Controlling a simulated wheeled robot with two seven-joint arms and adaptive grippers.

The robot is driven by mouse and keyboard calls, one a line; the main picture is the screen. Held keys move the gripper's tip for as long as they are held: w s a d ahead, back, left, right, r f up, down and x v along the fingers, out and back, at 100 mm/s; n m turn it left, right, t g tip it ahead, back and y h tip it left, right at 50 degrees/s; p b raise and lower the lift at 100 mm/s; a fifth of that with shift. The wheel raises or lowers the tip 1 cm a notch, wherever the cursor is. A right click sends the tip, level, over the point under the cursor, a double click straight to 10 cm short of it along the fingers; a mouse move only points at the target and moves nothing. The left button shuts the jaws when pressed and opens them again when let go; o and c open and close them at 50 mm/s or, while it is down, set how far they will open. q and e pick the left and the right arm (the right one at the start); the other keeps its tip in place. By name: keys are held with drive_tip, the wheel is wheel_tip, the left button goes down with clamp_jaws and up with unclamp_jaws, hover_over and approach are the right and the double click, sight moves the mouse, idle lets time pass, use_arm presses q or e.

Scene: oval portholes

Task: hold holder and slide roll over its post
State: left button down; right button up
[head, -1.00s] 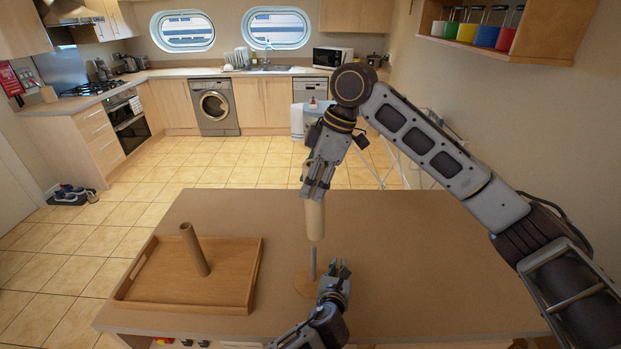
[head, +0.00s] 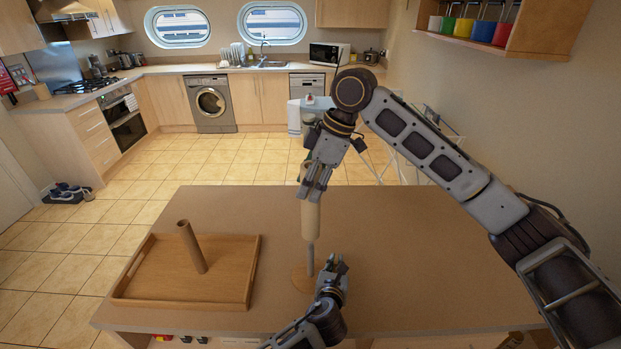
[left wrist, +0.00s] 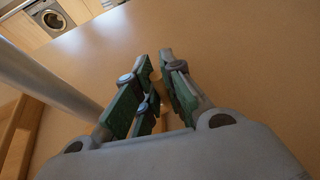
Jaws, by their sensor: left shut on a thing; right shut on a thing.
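The holder has a round wooden base (head: 302,279) on the table and an upright thin grey post (head: 311,262). The post also crosses the left side of the left wrist view (left wrist: 45,80). My right gripper (head: 314,192) is shut on the upper part of a pale beige roll (head: 311,220), held upright. The roll's lower end lines up with the post's top; I cannot tell whether it is around it or just above. My left gripper (head: 334,265) is low at the right of the base, its fingers (left wrist: 160,85) shut on a small brown part of the holder, mostly hidden.
A wooden tray (head: 243,285) lies on the table at the left, with a brown tube (head: 193,247) standing in it, tilted. The table (head: 430,250) is clear to the right and behind the holder. My right arm spans the right side.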

drive_tip(key=shift+f, duration=1.2)
wheel_tip(320, 180, down, 7)
drive_tip(key=shift+f, duration=0.15)
idle(6.3)
